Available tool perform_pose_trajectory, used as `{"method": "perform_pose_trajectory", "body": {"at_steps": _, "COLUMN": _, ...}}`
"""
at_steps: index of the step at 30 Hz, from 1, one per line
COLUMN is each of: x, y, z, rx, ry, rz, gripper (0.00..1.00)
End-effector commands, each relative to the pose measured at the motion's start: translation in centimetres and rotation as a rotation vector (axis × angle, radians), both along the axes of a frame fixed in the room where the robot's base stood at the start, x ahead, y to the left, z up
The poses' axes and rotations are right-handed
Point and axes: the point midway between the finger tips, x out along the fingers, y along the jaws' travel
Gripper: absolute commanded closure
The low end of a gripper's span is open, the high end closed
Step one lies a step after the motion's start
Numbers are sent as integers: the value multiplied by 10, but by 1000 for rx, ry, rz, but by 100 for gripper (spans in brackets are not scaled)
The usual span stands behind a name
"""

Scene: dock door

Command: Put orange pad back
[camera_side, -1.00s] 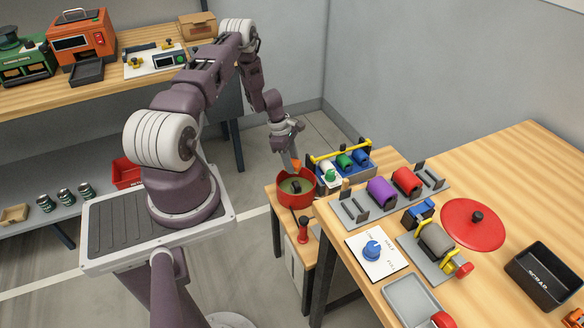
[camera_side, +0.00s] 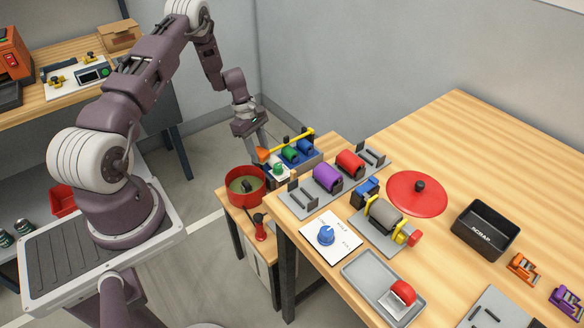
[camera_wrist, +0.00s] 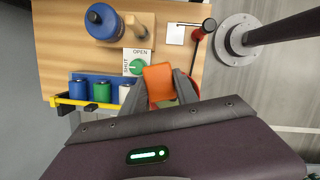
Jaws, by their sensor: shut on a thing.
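The orange pad (camera_wrist: 158,80) is a small orange block between the fingertips of my gripper (camera_wrist: 160,90) in the wrist view. In the side view my gripper (camera_side: 262,143) points down, shut on the orange pad (camera_side: 262,154). The pad is held above the small side bench, between a red round pot (camera_side: 245,190) and a blue caddy (camera_side: 312,158) with a yellow handle. The caddy holds blue, green and white-topped rolls. The pot shows a dark piece inside; in the wrist view it is mostly hidden behind my gripper.
A green knob (camera_wrist: 137,67) on an OPEN/SHUT plate is close to the pad in the wrist view, with a blue cylinder (camera_wrist: 103,22) beyond. A red-handled tool (camera_side: 260,228) stands in front of the pot. The larger bench carries purple and red rolls (camera_side: 327,177) and a black SCRAP bin (camera_side: 484,230).

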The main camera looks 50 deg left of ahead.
Motion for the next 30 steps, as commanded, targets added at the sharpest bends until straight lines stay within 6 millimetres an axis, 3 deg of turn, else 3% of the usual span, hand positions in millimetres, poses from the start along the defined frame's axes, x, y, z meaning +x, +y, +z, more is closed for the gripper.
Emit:
{"method": "perform_pose_trajectory", "body": {"at_steps": 3, "x": 18, "y": -48, "z": 40, "rx": 4, "ry": -3, "rz": -311, "gripper": 100}}
{"method": "perform_pose_trajectory", "body": {"at_steps": 7, "x": 21, "y": -108, "z": 88, "rx": 4, "ry": -3, "rz": -714, "gripper": 100}}
{"method": "perform_pose_trajectory", "body": {"at_steps": 12, "x": -1, "y": -177, "z": 152, "rx": 4, "ry": -2, "rz": -1275, "gripper": 100}}
{"method": "perform_pose_trajectory", "body": {"at_steps": 15, "x": -20, "y": -202, "z": 182, "rx": 4, "ry": -1, "rz": -1550, "gripper": 100}}
{"method": "perform_pose_trajectory", "body": {"at_steps": 21, "x": -44, "y": -221, "z": 215, "rx": 1, "ry": 2, "rz": -1852, "gripper": 100}}
{"method": "perform_pose_trajectory", "body": {"at_steps": 30, "x": -44, "y": -221, "z": 253, "rx": 3, "ry": 0, "rz": -1876, "gripper": 100}}
